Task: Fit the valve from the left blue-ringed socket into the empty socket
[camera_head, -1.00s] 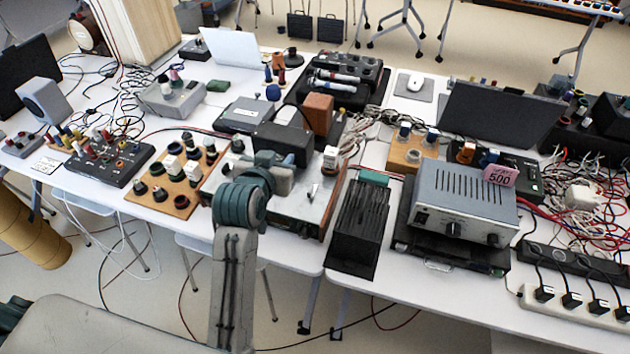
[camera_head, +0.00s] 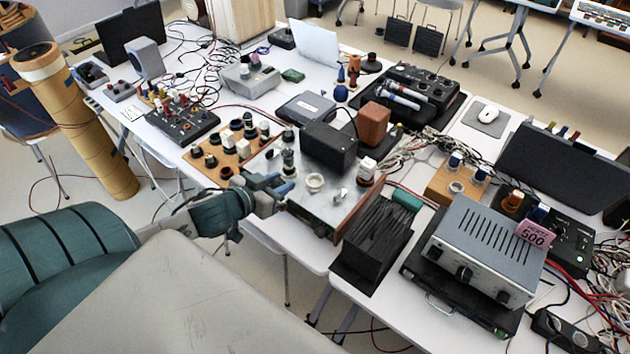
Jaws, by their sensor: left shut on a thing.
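A metal-topped chassis (camera_head: 318,210) stands at the table's front edge in the head view. A grey-green valve (camera_head: 288,160) stands upright at its left end. A pale ring-shaped socket (camera_head: 315,183) to its right looks empty. My left gripper (camera_head: 280,188) comes in from the left at the chassis's left end. Its bluish fingers are shut at the lower part of the grey-green valve, though the contact is small and partly hidden. I cannot make out a blue ring at the valve's base. My right gripper is not in view.
A white-and-orange valve (camera_head: 367,170) and a knob (camera_head: 340,197) sit on the chassis to the right. A black box (camera_head: 329,147) stands behind. A wooden valve board (camera_head: 213,160) is to the left. A black finned box (camera_head: 374,250) stands close on the right.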

